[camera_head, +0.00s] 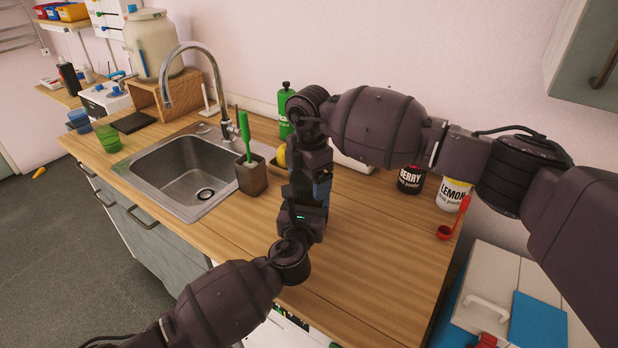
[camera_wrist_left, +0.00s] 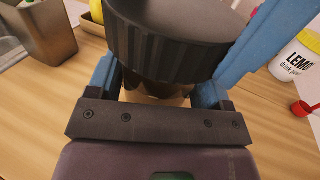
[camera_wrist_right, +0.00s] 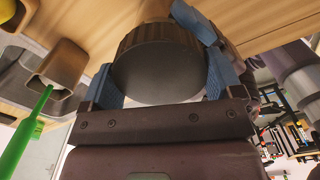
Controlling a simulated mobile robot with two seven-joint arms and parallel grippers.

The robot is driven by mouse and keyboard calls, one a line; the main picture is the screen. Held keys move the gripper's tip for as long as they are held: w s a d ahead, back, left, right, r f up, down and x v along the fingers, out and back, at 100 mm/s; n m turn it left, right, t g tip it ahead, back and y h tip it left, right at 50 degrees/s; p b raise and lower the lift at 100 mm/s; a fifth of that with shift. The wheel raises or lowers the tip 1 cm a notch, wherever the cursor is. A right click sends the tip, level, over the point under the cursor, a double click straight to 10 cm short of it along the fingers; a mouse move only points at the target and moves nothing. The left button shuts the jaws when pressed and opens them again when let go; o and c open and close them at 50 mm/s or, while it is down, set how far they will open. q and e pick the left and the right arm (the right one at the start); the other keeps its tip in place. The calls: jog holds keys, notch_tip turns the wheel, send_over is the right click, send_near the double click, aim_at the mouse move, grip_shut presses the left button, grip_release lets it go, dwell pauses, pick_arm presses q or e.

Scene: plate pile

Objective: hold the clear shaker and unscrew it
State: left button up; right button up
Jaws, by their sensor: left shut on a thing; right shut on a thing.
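The shaker's ribbed black lid (camera_wrist_left: 170,45) fills the top of the left wrist view. A small part of its clear body (camera_wrist_left: 155,91), brownish inside, shows below the lid. My left gripper (camera_head: 303,212) has its blue fingers shut on the body, just under the lid. My right gripper (camera_head: 310,158) comes from above, and its blue fingers are shut on the lid, which shows in the right wrist view (camera_wrist_right: 160,72). In the head view the grippers hide nearly all of the shaker. I cannot tell how far the lid is turned.
A grey holder (camera_head: 252,178) with a green brush stands left of the grippers, by the sink (camera_head: 190,170). A green bottle (camera_head: 285,108) stands behind. A black BERRY tub (camera_head: 410,181), a white LEMON tub (camera_head: 452,193) and a red scoop (camera_head: 445,232) are right. The front counter (camera_head: 370,275) is clear.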

jog(key=n, duration=0.4)
jog(key=shift+n, duration=0.4)
jog(key=n, duration=1.2)
jog(key=shift+n, duration=0.3)
jog(key=n, duration=0.5)
jog(key=shift+r+n, duration=0.1)
jog(key=shift+n, duration=0.2)
jog(key=n, duration=1.2)
jog(key=shift+n, duration=0.4)
jog(key=shift+r, duration=0.3)
